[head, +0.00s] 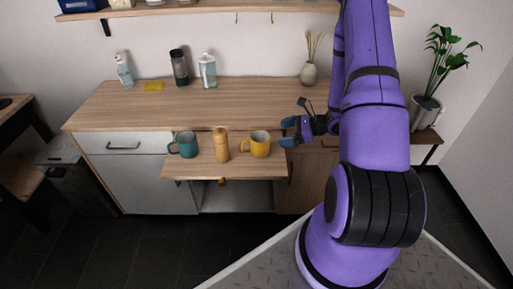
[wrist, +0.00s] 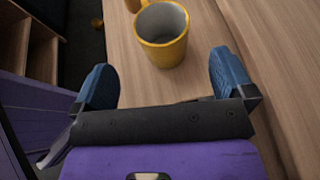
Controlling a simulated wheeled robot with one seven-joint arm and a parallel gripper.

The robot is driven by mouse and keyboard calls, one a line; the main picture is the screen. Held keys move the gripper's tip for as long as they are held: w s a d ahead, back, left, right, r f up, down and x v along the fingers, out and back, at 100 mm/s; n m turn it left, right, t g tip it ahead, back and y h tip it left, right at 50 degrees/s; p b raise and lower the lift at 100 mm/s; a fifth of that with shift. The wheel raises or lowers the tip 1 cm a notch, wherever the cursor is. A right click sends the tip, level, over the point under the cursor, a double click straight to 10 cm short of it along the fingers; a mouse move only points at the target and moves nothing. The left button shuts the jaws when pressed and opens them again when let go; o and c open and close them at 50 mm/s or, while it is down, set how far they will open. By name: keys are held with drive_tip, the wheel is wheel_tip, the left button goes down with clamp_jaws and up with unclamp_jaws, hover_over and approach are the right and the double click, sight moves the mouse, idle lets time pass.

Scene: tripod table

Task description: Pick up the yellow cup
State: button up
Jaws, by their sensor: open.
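The yellow cup (head: 259,145) stands upright on a small wooden table (head: 225,171), at its right end in the head view. In the wrist view the yellow cup (wrist: 163,52) shows its open grey inside, just beyond and between my blue fingertips. My gripper (head: 289,132) is open and empty, right beside the cup's right side in the head view. In the wrist view my gripper (wrist: 165,78) has its fingers spread wide, and the cup does not appear to be between the pads. The cup's handle is on its left side in the head view.
An orange-brown bottle-like object (head: 221,145) stands left of the cup, and a teal mug (head: 184,145) farther left. Behind is a wooden cabinet top (head: 140,108) with bottles (head: 208,71), a yellow sponge (head: 154,86) and a reed vase (head: 309,74). The cabinet's middle top is clear.

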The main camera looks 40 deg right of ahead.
sight(262, 131)
drive_tip(key=x, duration=1)
drive_tip(key=shift+w+f, duration=0.1)
drive_tip(key=shift+f, duration=0.1)
drive_tip(key=shift+c, duration=0.2)
drive_tip(key=c, duration=1)
drive_tip(key=shift+r, duration=0.2)
drive_tip(key=shift+r, duration=0.5)
drive_tip(key=shift+s+d+r, duration=0.1)
drive_tip(key=shift+s+r, duration=0.15)
drive_tip(key=shift+r, duration=0.35)
drive_tip(key=shift+s+d+r, duration=0.1)
drive_tip(key=shift+s+r, duration=0.15)
drive_tip(key=shift+r, duration=0.35)
drive_tip(key=s, duration=0.5)
drive_tip(key=s+d, duration=0.1)
drive_tip(key=s, duration=0.3)
drive_tip(key=s+d+r, duration=0.1)
drive_tip(key=s, duration=0.4)
drive_tip(key=shift+s+r, duration=0.15)
drive_tip(key=shift+s, duration=0.25)
